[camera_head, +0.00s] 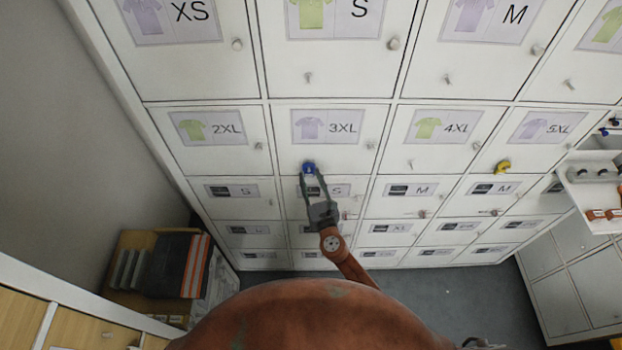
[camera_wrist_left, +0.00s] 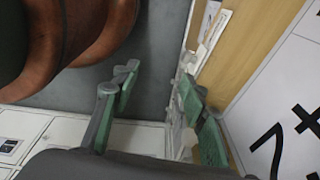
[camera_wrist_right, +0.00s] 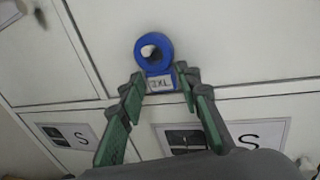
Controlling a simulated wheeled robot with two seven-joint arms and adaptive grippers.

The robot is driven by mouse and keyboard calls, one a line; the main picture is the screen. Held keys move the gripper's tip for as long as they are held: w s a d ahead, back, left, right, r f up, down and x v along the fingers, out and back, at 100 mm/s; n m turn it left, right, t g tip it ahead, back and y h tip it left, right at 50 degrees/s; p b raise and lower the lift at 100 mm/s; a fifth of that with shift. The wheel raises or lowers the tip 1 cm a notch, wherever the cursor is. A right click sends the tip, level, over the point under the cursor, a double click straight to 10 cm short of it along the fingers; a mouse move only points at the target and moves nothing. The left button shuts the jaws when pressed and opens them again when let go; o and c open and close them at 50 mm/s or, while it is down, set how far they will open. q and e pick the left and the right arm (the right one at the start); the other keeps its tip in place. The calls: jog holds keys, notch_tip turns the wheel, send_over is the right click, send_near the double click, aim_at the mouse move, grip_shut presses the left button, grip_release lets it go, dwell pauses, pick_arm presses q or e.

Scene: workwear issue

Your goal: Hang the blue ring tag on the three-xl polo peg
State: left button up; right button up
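The blue ring tag (camera_head: 308,169) is at the lower left of the 3XL polo door (camera_head: 345,158), where neighbouring doors carry their small pegs. My right gripper (camera_head: 312,176) reaches up from below, its fingertips on both sides of the tag. In the right wrist view the blue ring (camera_wrist_right: 165,62) stands above the fingertips, and its white label (camera_wrist_right: 160,83) sits between them. My left gripper (camera_wrist_left: 157,85) is open and empty.
A yellow tag (camera_head: 502,167) hangs by the 5XL door. A white rack (camera_head: 590,178) with several tags stands at the right. Round knobs and pegs stick out from the doors. A wooden box with dark and orange items (camera_head: 170,268) is at the lower left.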

jog(key=o, duration=0.3)
jog(key=shift+s, duration=0.15)
jog(key=v, duration=1.1)
jog(key=shift+s+d, duration=0.15)
jog(key=shift+s, duration=0.2)
